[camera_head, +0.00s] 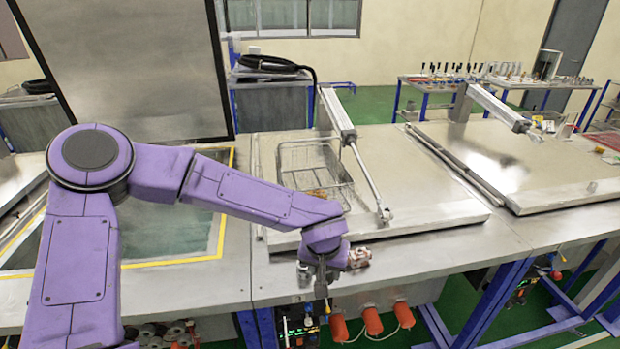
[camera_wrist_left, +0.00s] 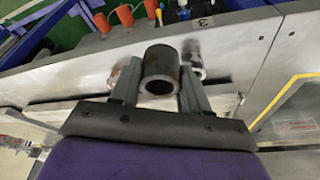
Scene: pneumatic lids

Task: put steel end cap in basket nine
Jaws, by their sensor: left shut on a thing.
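My left gripper (camera_head: 321,280) is over the front edge of the steel bench, pointing down. In the left wrist view its two fingers (camera_wrist_left: 158,92) are shut on a dark steel hollow cylinder, the likely steel end cap (camera_wrist_left: 160,68), with its round opening facing the camera. In the head view the cap cannot be made out behind the gripper. A wire basket (camera_head: 312,158) stands on the flat lid behind the gripper, with some brownish things in it. No number can be read on it. My right gripper is not in view.
A reddish metal part (camera_head: 359,258) lies just right of the gripper, and a grey metal part (camera_head: 304,271) just left. A pneumatic cylinder (camera_head: 338,115) with its rod slants over the lid (camera_head: 430,195) beside the basket. A yellow-edged tank (camera_head: 170,262) lies left.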

